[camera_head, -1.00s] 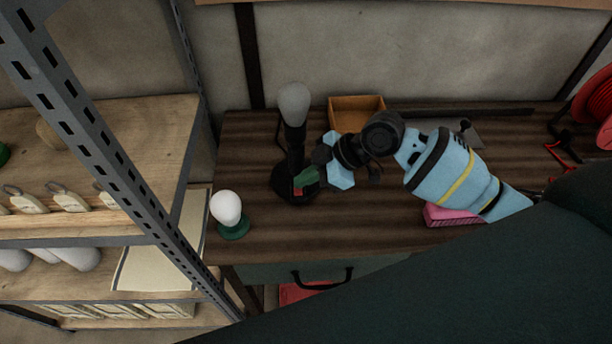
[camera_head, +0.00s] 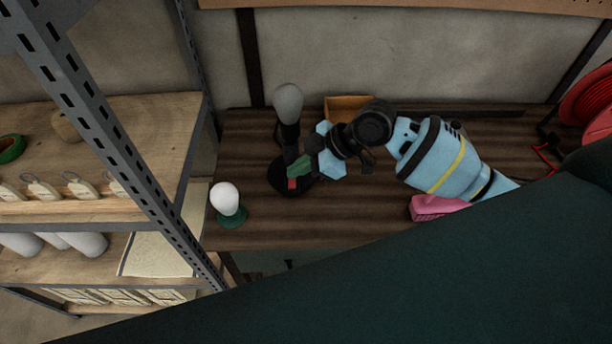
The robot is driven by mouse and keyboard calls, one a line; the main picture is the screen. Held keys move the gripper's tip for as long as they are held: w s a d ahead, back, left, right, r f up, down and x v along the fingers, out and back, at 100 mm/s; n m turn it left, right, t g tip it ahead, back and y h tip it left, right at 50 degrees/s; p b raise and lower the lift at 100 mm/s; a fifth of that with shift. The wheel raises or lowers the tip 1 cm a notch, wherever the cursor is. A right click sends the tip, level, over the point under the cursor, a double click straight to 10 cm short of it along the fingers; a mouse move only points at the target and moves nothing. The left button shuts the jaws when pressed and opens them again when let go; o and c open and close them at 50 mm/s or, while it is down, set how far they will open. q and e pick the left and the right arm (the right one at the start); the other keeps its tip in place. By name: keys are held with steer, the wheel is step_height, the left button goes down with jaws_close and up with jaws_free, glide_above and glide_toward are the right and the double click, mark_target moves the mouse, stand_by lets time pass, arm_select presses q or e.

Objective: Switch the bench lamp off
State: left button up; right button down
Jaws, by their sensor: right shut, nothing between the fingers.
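The bench lamp stands on the workbench left of centre, with a rounded grey head (camera_head: 288,103) on a dark stem above a round black base (camera_head: 277,178). The head shows no clear glow. My right gripper (camera_head: 305,165) reaches in from the right, shut and empty, with its tip close over the base. A small green piece and a red piece (camera_head: 292,184) show at the base there. I cannot tell whether the gripper touches them. My left gripper is out of view.
A white rounded bulb on a green foot (camera_head: 228,200) stands left of the lamp. An open wooden box (camera_head: 347,106) is behind my right gripper, and a pink block (camera_head: 435,207) lies below my forearm. A metal shelf post (camera_head: 120,155) stands at left.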

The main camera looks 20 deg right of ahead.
arm_select(q)
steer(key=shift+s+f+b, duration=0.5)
steer(key=shift+b, duration=0.05)
arm_select(e)
steer(key=v, duration=1)
